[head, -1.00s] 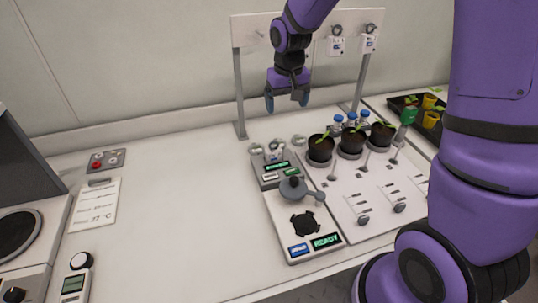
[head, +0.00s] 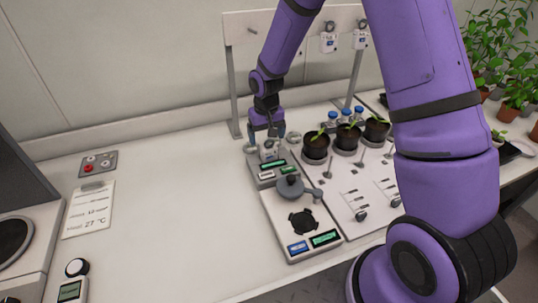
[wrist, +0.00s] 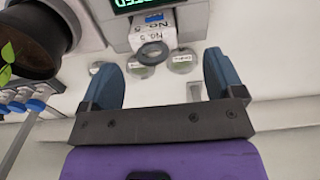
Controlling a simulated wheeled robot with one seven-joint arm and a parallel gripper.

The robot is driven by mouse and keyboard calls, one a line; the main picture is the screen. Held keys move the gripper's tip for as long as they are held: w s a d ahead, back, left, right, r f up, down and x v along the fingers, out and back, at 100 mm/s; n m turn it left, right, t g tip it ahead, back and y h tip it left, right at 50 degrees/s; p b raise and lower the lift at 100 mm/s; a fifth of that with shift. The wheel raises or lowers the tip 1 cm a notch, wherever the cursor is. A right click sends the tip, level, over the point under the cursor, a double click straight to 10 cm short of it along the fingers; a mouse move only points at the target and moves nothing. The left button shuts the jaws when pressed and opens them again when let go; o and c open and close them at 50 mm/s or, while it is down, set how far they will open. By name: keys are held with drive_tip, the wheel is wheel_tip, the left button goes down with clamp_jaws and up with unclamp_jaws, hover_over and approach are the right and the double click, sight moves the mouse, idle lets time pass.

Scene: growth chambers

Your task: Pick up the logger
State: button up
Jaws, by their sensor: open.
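The logger (head: 268,152) is a small white device with a grey ring at its end, seated in a grey dock (head: 265,182) with green-lit displays. In the wrist view the logger (wrist: 152,38) bears a "No. 5" label, and its ring points toward my gripper. My gripper (head: 267,137) is open and low over the back of the dock. In the wrist view its two blue fingers (wrist: 166,78) stand wide apart, with the ring between them in the picture but farther off. Nothing is held. The fingers partly hide the logger in the head view.
Potted seedlings (head: 316,147) stand right of the dock on a panel with sliders. A rack (head: 233,80) with hanging devices stands behind. The bench at left is mostly clear.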

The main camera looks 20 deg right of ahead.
sight(269, 146)
drive_tip(key=f, duration=0.3)
drive_tip(key=shift+s+d+f, duration=0.2)
drive_tip(key=shift+d+f, duration=0.1)
drive_tip(key=shift+d, duration=0.05)
drive_tip(key=shift+f, duration=0.7)
drive_tip(key=c, duration=1.1)
drive_tip(key=shift+r, duration=0.1)
wheel_tip(269, 146, up, 10)
